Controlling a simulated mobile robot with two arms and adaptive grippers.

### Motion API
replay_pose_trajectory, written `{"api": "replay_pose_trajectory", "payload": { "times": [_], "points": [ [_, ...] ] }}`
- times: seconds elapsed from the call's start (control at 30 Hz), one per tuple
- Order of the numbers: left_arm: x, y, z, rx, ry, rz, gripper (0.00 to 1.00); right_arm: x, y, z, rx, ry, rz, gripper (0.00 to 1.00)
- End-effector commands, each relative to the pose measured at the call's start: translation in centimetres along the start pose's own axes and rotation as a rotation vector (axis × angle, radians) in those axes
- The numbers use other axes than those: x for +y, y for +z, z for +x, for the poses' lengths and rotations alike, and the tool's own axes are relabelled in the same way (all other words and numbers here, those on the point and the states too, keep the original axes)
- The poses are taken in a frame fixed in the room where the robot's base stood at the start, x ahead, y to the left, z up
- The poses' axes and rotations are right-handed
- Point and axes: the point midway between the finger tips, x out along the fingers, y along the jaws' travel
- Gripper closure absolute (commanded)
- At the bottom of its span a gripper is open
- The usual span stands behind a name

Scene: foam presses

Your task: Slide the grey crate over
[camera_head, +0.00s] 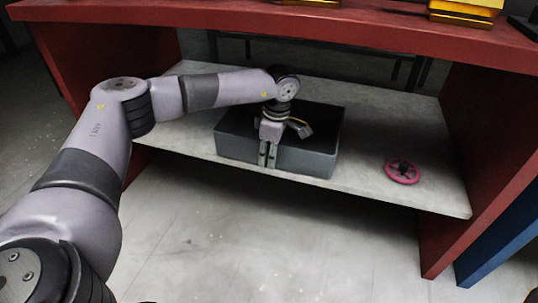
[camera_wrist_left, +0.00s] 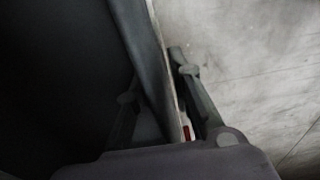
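The grey crate (camera_head: 309,161) is an open-topped dark box on the grey lower shelf of a red bench. My left gripper (camera_head: 267,155) points down at its front wall, left of the wall's middle. In the left wrist view, the crate's wall (camera_wrist_left: 149,60) runs between the two fingers of my left gripper (camera_wrist_left: 155,85). One finger is on the dark inner side, the other on the outer side above pale floor. I cannot tell whether both fingers press on the wall. The crate's inside is partly hidden by my arm. My right gripper is out of view.
A pink handwheel (camera_head: 402,172) lies on the shelf (camera_head: 372,183) right of the crate, with bare shelf between them. Red side panels (camera_head: 492,165) bound the shelf, and the red benchtop (camera_head: 230,16) overhangs it. Yellow items (camera_head: 465,10) stand on the top.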

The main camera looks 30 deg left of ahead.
Motion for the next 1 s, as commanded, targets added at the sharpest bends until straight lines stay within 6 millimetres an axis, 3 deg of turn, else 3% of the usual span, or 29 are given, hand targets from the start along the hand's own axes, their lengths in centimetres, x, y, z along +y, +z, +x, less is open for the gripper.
{"api": "replay_pose_trajectory", "payload": {
  "times": [0.4,0.8,1.0],
  "points": [
    [0.1,0.0,-0.3,-0.001,0.001,0.0,0.72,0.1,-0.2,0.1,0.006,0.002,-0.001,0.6],
    [0.1,0.0,-6.2,-0.001,0.002,0.0,0.72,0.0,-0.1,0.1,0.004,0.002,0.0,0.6],
    [0.0,0.0,-7.5,0.0,-0.001,0.0,0.72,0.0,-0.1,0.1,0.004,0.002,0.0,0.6]
  ]
}}
